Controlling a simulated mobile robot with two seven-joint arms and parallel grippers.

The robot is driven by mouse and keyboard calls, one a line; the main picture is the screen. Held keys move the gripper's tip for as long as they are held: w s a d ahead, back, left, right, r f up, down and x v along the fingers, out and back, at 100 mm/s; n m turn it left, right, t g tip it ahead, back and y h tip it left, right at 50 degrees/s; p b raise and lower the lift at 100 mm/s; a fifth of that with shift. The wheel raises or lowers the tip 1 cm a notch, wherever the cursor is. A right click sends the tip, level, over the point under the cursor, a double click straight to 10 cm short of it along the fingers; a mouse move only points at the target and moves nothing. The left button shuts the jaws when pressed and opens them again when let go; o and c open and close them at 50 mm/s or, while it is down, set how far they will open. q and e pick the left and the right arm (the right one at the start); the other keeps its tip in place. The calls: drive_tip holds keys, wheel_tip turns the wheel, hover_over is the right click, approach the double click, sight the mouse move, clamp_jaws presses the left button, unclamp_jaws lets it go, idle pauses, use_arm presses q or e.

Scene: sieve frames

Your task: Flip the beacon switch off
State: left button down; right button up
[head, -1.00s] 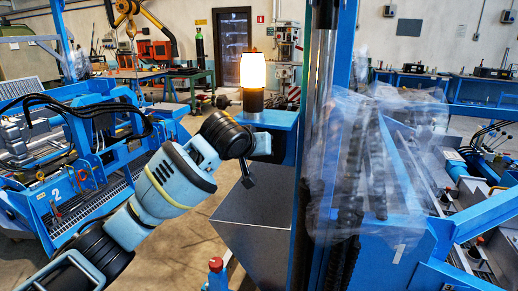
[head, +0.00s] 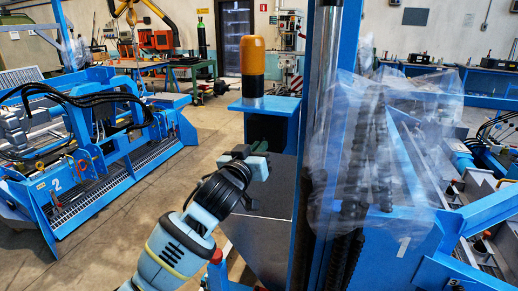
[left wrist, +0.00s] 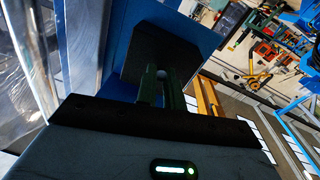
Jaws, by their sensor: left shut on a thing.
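The beacon (head: 252,57) has an amber dome on a black base and stands unlit on a blue ledge (head: 268,106). In the head view my left gripper (head: 262,156) is below the ledge, in front of its dark recess. In the left wrist view the two fingers (left wrist: 162,88) reach to a dark housing (left wrist: 158,52) on a blue panel. They are shut on a small grey rounded piece (left wrist: 161,76), which looks like the beacon switch. The fingers and the dark surroundings hide most of it. My right gripper is not in view.
A blue post (head: 310,150) stands close right of my left arm. Plastic sheeting (head: 375,150) wraps machinery beyond it. A grey cabinet (head: 262,235) is below the gripper. Blue machine number 2 (head: 100,160) is at left, with open floor (head: 140,220) between.

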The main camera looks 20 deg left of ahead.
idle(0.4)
use_arm(q)
drive_tip(key=c, duration=1.5)
unclamp_jaws()
drive_tip(key=shift+s+a+f, duration=0.1)
drive_tip(key=shift+s+a, duration=0.05)
drive_tip(key=shift+s, duration=1.15)
drive_tip(key=shift+s+a+f, duration=0.1)
drive_tip(key=shift+s, duration=1.2)
drive_tip(key=shift+s+a+f, duration=0.1)
drive_tip(key=shift+s+a, duration=0.05)
drive_tip(key=shift+s, duration=1.15)
